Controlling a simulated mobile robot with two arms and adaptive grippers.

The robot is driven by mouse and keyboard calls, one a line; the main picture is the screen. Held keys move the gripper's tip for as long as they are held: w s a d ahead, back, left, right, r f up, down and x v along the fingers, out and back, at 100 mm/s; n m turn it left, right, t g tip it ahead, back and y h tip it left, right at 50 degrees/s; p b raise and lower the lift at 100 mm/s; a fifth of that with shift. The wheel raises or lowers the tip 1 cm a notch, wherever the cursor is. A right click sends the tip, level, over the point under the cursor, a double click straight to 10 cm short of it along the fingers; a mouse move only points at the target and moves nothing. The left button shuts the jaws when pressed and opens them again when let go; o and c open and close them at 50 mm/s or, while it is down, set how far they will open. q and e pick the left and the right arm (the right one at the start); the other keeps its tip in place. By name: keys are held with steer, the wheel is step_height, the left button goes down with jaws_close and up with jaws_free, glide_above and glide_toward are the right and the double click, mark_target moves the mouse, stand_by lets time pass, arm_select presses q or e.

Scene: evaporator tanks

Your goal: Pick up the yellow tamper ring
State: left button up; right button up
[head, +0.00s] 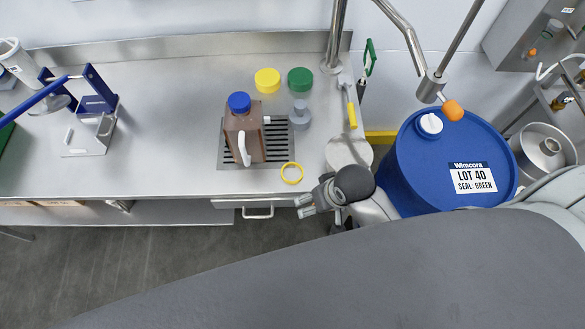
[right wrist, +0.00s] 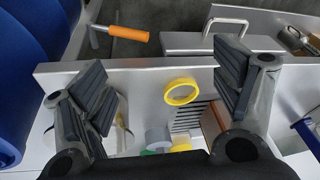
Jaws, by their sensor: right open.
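The yellow tamper ring (head: 292,181) lies flat on the steel counter near its front edge, just right of the dark drain grate. My right gripper (head: 304,203) is open and empty, in front of the counter edge, below and slightly right of the ring in the head view. In the right wrist view the ring (right wrist: 168,95) shows between the two spread fingers, beyond them and not touching either. My left gripper is not in view.
A brown jug (head: 247,140) with a blue cap stands on the grate (head: 222,155), with a grey stoppered piece (head: 300,119) beside it. Yellow (head: 267,80) and green (head: 300,79) caps lie behind. A blue drum (head: 430,160) stands right.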

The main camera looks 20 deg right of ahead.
steer(key=w+a+r+m+g, duration=0.1)
steer(key=w+a+r+m, duration=0.1)
steer(key=w+a+m, duration=0.3)
steer(key=m+g+h+p, duration=0.1)
steer(key=m+g, duration=0.1)
steer(key=m, duration=0.3)
glide_above(292, 174)
steer(key=f, duration=0.3)
steer(key=shift+w+d, duration=0.15)
steer(key=shift+d, duration=0.25)
steer(key=shift+a+f, duration=0.15)
steer(key=shift+f, duration=0.4)
steer(key=shift+a+f+p, duration=0.15)
steer(key=shift+f+p, duration=0.05)
steer(key=shift+f, duration=0.9)
steer(key=shift+a+f+p, duration=0.1)
steer(key=shift+f+p, duration=0.1)
steer(key=shift+f, duration=0.85)
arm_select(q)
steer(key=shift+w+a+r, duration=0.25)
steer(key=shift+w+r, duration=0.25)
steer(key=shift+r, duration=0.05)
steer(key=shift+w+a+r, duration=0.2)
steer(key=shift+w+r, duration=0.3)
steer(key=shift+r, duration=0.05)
arm_select(e)
steer(key=c, duration=0.7)
